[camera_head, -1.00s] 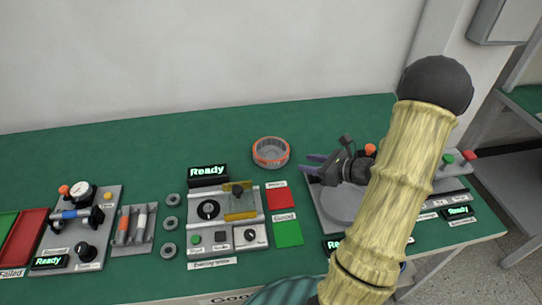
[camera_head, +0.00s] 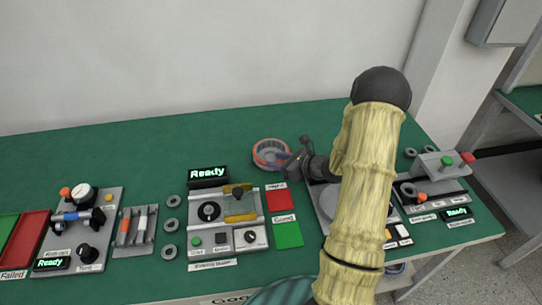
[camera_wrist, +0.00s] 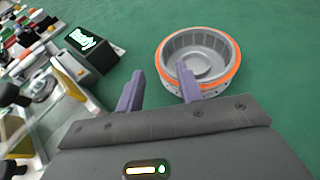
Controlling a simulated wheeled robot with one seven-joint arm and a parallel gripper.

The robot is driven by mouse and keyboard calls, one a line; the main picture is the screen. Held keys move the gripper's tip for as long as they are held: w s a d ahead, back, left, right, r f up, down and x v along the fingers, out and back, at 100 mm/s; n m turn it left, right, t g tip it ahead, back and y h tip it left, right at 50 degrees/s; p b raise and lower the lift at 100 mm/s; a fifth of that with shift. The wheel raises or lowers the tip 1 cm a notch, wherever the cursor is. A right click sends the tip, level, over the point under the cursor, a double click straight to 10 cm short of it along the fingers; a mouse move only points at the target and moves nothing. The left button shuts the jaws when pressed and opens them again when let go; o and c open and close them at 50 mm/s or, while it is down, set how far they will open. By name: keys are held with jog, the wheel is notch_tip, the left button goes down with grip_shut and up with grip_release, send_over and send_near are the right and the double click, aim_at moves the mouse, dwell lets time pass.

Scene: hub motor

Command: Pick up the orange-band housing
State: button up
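The orange-band housing (camera_head: 270,153) is a round grey open cup with an orange ring around its rim. It stands upright on the green table, right of the back "Ready" display. In the wrist view the housing (camera_wrist: 198,62) is just ahead of my gripper. My gripper (camera_head: 284,161) is at the housing's right side in the head view. In the wrist view its two purple fingers (camera_wrist: 160,88) are spread apart with nothing between them. The right finger overlaps the near rim of the housing; I cannot tell whether they touch.
A black "Ready" display (camera_head: 207,176) and a grey station with a yellow cover (camera_head: 240,216) stand left of the housing. Red (camera_head: 279,199) and green (camera_head: 288,234) pads lie in front. My arm hides part of the grey station at right. The table behind the housing is clear.

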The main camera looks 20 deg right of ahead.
aim_at(263, 161)
jog(key=p+x, duration=0.1)
jog(key=x, duration=0.4)
jog(key=shift+f, duration=0.25)
jog(key=shift+c, duration=0.5)
jog(key=c, duration=0.7)
grip_shut()
jog(key=shift+s+f, duration=0.15)
dwell(0.4)
